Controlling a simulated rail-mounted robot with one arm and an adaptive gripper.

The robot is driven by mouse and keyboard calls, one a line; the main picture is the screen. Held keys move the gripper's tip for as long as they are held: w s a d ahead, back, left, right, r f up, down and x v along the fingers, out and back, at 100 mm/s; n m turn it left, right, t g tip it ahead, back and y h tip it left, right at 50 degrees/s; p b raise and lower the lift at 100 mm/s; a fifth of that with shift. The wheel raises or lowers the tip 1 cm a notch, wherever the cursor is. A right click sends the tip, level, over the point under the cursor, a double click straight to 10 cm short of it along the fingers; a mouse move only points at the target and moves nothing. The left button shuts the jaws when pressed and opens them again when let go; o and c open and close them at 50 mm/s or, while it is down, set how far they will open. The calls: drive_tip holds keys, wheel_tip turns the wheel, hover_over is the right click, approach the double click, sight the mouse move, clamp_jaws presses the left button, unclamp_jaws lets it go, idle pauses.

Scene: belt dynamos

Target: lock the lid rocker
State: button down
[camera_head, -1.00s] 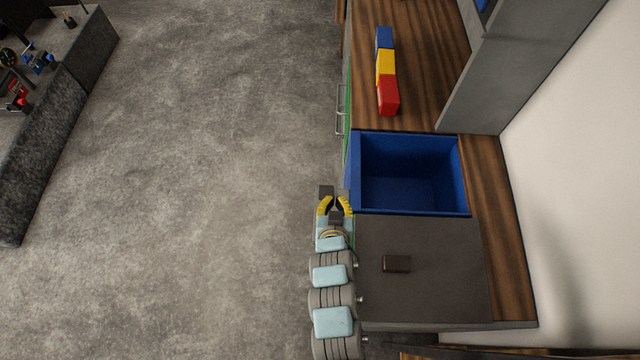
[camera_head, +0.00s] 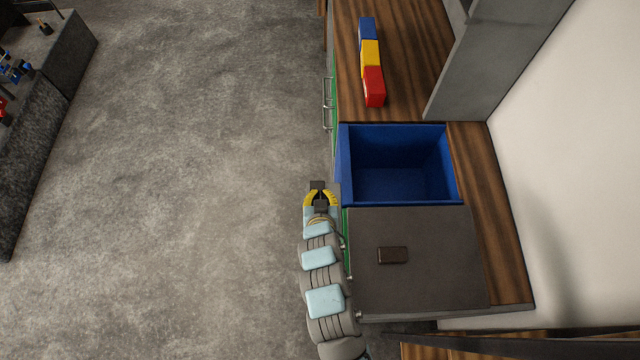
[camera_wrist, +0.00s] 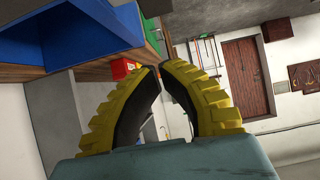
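A small dark brown block (camera_head: 393,255), which looks like the lid rocker, sits on the flat grey lid or panel (camera_head: 450,280). Which way it is tipped cannot be told from above. My gripper (camera_head: 318,185) is beside the counter's left edge, near the front corner of the blue bin, up and left of the brown block and apart from it. Its yellow fingers (camera_wrist: 160,68) are brought together at the tips in the wrist view, with nothing seen between them. The brown block is not in the wrist view.
An open, empty blue bin (camera_head: 400,165) is set in the wooden counter (camera_head: 485,185) next to the grey panel. Red (camera_head: 374,86), yellow and blue blocks lie in a row behind. A metal handle (camera_head: 327,103) sticks out on the counter's left side. The floor at left is clear.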

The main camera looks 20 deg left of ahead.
hover_over(320, 189)
drive_tip(key=f, duration=0.4)
drive_tip(key=shift+s+d+p, duration=0.15)
drive_tip(key=shift+s+p, duration=0.15)
drive_tip(key=shift+s, duration=0.1)
drive_tip(key=shift+w+a+f+p, duration=0.1)
drive_tip(key=shift+w+f+p, duration=0.1)
drive_tip(key=shift+f, duration=0.8)
drive_tip(key=shift+w+a+f+p, duration=0.1)
drive_tip(key=shift+w+f, duration=0.1)
drive_tip(key=shift+f, duration=0.8)
